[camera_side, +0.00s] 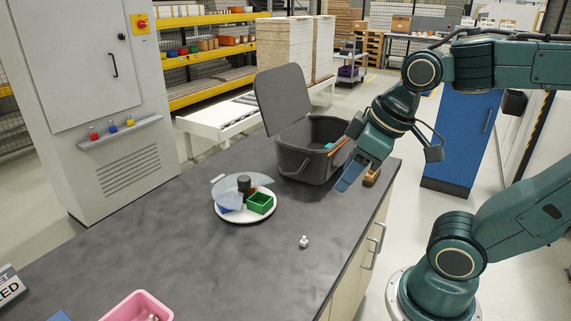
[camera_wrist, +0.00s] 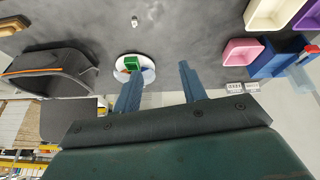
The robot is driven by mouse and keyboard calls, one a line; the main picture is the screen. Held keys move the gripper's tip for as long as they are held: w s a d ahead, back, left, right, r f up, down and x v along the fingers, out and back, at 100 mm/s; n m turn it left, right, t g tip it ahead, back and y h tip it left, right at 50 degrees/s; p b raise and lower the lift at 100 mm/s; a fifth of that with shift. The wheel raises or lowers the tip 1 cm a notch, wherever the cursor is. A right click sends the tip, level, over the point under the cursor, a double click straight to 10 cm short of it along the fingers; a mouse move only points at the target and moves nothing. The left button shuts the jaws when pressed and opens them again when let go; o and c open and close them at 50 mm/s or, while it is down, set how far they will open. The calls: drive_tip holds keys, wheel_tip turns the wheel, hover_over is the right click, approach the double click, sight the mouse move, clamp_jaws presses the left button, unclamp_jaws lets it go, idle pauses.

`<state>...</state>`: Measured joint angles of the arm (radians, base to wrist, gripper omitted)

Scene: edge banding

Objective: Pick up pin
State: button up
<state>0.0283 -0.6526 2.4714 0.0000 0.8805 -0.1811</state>
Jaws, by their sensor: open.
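A small whitish piece, which looks like the pin (camera_side: 304,241), lies alone on the dark worktop near its front edge. In the wrist view the pin (camera_wrist: 134,22) is at the top, left of centre and beyond my fingertips. My gripper (camera_side: 346,182) has blue fingers and is above the worktop beside the dark bin, up and to the right of the pin. In the wrist view its two fingers (camera_wrist: 158,78) are spread apart, with nothing between them. The gripper is clear of the pin.
A round white tray (camera_side: 234,217) with a green box and other pieces stands left of the pin. A dark lidded bin (camera_side: 300,167) stands behind. A pink box (camera_side: 137,306) is at the front left. Worktop around the pin is clear.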

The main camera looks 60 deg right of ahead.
drive_tip(key=w+d+f+n+g, duration=0.2)
drive_tip(key=w+d+f+n, duration=0.2)
drive_tip(key=w+f+n, duration=0.2)
drive_tip(key=w+d+f+n+g, duration=0.3)
drive_tip(key=w+d+f+n, duration=0.2)
drive_tip(key=f+n, duration=0.3)
drive_tip(key=shift+w+f+n, duration=0.4)
drive_tip(key=shift+w+n, duration=0.35)
drive_tip(key=shift+n, duration=0.15)
hover_over(304, 241)
drive_tip(key=f, duration=0.7)
drive_tip(key=shift+s+d+f, duration=0.1)
drive_tip(key=shift+d+f, duration=0.2)
drive_tip(key=shift+f, duration=0.5)
drive_tip(key=shift+f, duration=0.2)
drive_tip(key=shift+w+f, duration=0.2)
drive_tip(key=shift+f, duration=2.2)
clamp_jaws()
